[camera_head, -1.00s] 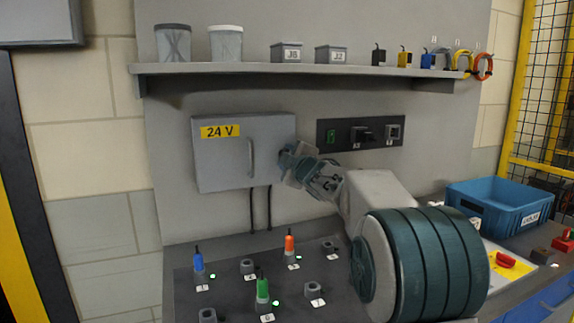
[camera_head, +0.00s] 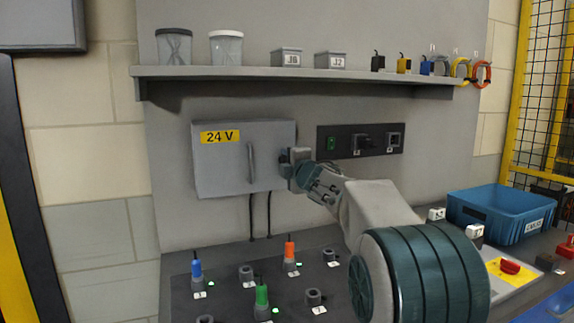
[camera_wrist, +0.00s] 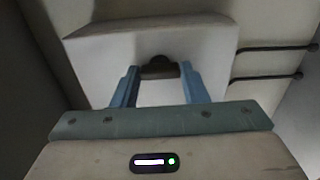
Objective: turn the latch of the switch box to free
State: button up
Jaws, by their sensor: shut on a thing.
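The switch box (camera_head: 225,165) is a grey box on the back panel with a yellow 24 V label and a vertical handle. My gripper (camera_head: 287,163) is at the right edge of the box, and it hides the latch in the head view. In the wrist view the latch (camera_wrist: 159,66) is a small dark piece against the pale box (camera_wrist: 200,75). The two blue fingers of my gripper (camera_wrist: 160,74) are on either side of it and shut on it. The box door looks closed. I cannot tell the exact angle of the latch.
A dark switch panel (camera_head: 360,140) is just right of my gripper. A shelf (camera_head: 240,72) with jars and small boxes runs above. Two black cables (camera_head: 252,215) hang below the box. Coloured plugs stand on the bench below, and a blue bin (camera_head: 490,212) is at the right.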

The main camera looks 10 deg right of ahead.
jog(key=o, duration=1)
jog(key=s+d, duration=0.1)
jog(key=s, duration=0.8)
jog(key=s+d, duration=0.1)
jog(key=s, duration=0.3)
jog(key=shift+s+d+b, duration=0.3)
jog(key=shift+b, duration=0.05)
